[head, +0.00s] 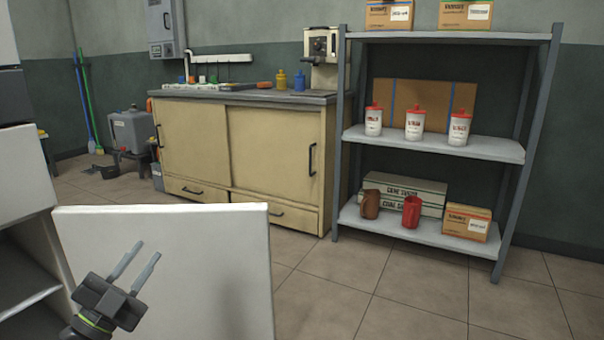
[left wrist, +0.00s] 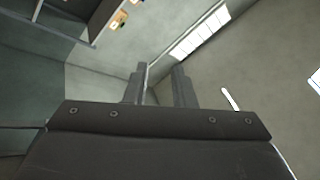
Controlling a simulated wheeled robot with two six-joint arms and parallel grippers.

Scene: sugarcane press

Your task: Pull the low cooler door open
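The low cooler door (head: 205,250) is a plain white panel at the lower left of the head view. It stands swung out from the cooler (head: 20,180), whose dark inside shows at the left edge. My left gripper (head: 147,251) is in front of the door's face, its two fingers apart and pointing up and to the right. Nothing is between them. I cannot tell whether it touches the door. The left wrist view shows the same open fingers (left wrist: 159,70) against the walls and ceiling. No handle shows on the door. My right gripper is not in view.
A grey metal rack (head: 430,235) with cups, bottles and boxes stands at the right. A cream cabinet (head: 265,150) stands by the back wall. The tiled floor (head: 385,300) right of the door is clear.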

